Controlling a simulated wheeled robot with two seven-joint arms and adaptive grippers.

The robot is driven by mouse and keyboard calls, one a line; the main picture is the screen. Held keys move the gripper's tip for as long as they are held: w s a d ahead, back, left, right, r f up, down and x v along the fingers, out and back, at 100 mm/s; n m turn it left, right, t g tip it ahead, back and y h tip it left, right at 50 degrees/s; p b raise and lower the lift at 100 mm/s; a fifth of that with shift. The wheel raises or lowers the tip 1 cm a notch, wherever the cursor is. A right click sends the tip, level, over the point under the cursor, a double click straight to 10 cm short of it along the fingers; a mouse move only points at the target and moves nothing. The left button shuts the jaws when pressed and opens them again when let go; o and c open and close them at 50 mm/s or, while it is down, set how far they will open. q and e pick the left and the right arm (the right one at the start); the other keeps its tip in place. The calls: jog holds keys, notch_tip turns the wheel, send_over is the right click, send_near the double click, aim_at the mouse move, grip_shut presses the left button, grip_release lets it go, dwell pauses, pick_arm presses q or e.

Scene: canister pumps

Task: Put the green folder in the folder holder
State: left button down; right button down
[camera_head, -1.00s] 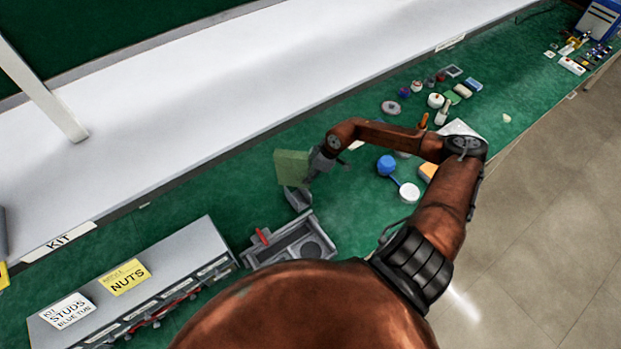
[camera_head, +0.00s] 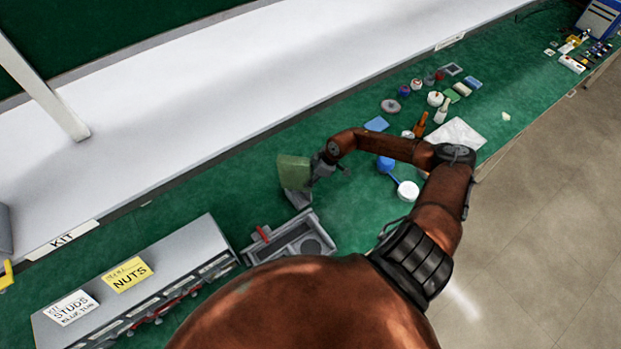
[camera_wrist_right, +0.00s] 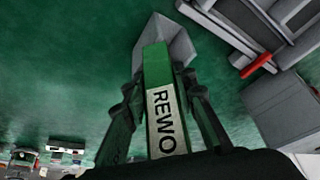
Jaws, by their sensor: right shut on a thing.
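The green folder (camera_head: 293,172) is upright in the head view, gripped by my right gripper (camera_head: 320,166). In the right wrist view the folder (camera_wrist_right: 155,70) shows its spine with a white REWO label, between the two fingers of the right gripper (camera_wrist_right: 162,100). The grey folder holder (camera_head: 300,200) stands on the green bench directly below the folder, partly hidden by it. In the wrist view the holder (camera_wrist_right: 180,42) surrounds the folder's far end. I cannot tell how deep the lower edge sits in it. My left gripper is not in view.
A grey tray with a red handle (camera_head: 262,233) stands close beside the holder. A grey bin rack with a NUTS label (camera_head: 128,274) is at lower left. A blue-handled white item (camera_head: 408,191) and several small parts lie right. Bench left of the folder is clear.

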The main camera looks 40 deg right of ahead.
jog(key=c, duration=1.6)
grip_release()
jog(key=shift+f, duration=0.1)
jog(key=b+v, duration=0.2)
jog(key=v, duration=1.1)
jog(key=shift+w+a, duration=0.15)
